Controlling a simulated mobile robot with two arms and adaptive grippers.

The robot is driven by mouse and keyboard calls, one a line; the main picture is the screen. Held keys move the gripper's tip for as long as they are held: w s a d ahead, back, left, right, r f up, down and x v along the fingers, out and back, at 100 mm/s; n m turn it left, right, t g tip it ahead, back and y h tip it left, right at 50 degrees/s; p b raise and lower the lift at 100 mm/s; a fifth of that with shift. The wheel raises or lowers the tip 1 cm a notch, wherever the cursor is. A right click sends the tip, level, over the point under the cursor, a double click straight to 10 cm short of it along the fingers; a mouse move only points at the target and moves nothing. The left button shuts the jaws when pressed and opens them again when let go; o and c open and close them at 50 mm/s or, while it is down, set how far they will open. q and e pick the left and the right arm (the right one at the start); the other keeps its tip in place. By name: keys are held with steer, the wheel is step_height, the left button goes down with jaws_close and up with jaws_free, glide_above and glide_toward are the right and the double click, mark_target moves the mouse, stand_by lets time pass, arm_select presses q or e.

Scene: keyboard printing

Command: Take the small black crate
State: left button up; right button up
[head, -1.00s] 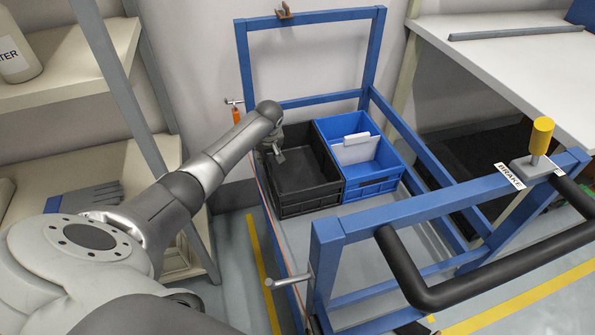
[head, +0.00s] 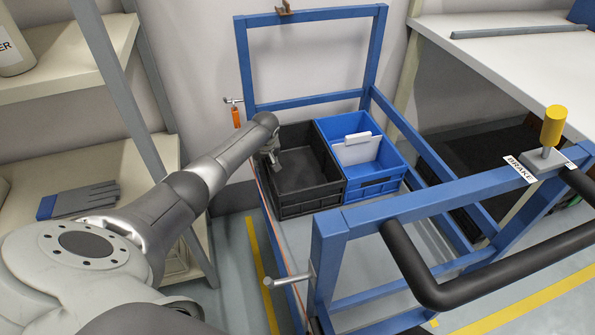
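The small black crate (head: 312,204) sits on the bed of the blue cart, left of the blue crate. It is open at the top and looks empty. My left arm reaches in from the left, and my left gripper (head: 274,163) is at the crate's left side, near its left wall. The gripper is small and partly hidden by my arm, so I cannot tell whether its fingers are apart or touch the wall. My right gripper does not show.
A blue crate (head: 377,187) with a white item (head: 357,150) inside stands right against the black crate. The cart's blue frame (head: 425,213) and black handle (head: 450,292) stand in front. A shelf with grey gloves (head: 80,200) is at left, a white table (head: 510,75) at right.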

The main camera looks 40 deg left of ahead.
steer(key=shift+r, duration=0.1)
arm_select(q)
jaws_close()
steer(key=shift+r, duration=0.15)
stand_by(0.5)
step_height(320, 180, up, 7)
steer(key=p, duration=0.2)
steer(key=shift+w+r+p, duration=0.1)
steer(key=shift+r+p, duration=0.05)
steer(key=shift+p, duration=0.2)
step_height(320, 180, up, 10)
steer(key=p, duration=0.2)
steer(key=shift+r, duration=0.25)
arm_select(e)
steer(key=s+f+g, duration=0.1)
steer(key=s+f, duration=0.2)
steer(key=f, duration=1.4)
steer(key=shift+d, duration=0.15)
